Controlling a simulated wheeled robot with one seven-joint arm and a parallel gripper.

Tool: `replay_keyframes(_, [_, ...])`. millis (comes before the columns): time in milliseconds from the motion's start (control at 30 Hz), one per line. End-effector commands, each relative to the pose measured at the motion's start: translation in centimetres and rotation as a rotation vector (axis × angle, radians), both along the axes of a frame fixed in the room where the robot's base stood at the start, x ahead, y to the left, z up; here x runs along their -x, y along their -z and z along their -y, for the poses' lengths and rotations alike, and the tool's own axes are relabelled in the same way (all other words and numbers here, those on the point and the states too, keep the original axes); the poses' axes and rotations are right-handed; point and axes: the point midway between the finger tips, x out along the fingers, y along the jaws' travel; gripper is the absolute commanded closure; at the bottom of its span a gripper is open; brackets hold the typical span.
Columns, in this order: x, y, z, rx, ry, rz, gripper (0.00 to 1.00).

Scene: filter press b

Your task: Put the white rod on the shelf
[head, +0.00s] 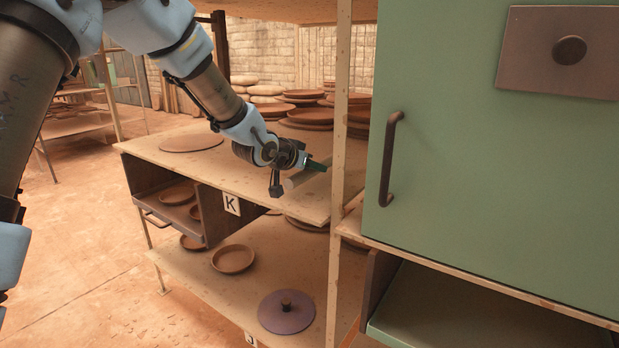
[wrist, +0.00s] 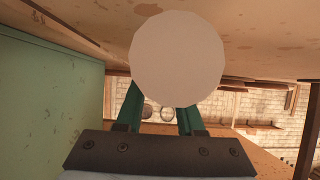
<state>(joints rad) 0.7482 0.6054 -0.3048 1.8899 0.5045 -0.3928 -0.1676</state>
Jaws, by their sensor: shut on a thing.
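The white rod (head: 297,181) is in my gripper (head: 318,165), at the right part of the wooden shelf (head: 262,176). My gripper is shut on it, with green fingers around it. In the wrist view the rod (wrist: 177,58) shows end-on as a pale disc between the two green fingers (wrist: 160,105), and its length is hidden behind that face. In the head view the rod lies roughly level, close over the board near its front edge. I cannot tell whether it touches the board.
An upright post (head: 340,120) and a green cabinet (head: 480,150) with a dark handle (head: 388,158) stand right of my gripper. Stacked brown plates (head: 310,115) are behind it. A drawer (head: 165,205) with dishes hangs below. The board's middle is clear.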

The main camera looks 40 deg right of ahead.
Motion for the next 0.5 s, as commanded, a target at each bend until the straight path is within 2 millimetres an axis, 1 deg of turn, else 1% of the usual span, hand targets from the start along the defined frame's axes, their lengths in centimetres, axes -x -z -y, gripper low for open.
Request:
replay_keyframes(100, [0.1,1.8,0.0,-0.004,0.002,-0.001,1.0])
replay_keyframes(200, [0.1,3.0,0.0,-0.003,0.001,-0.001,1.0])
replay_keyframes(500, [0.0,3.3,0.0,-0.001,0.0,0.001,1.0])
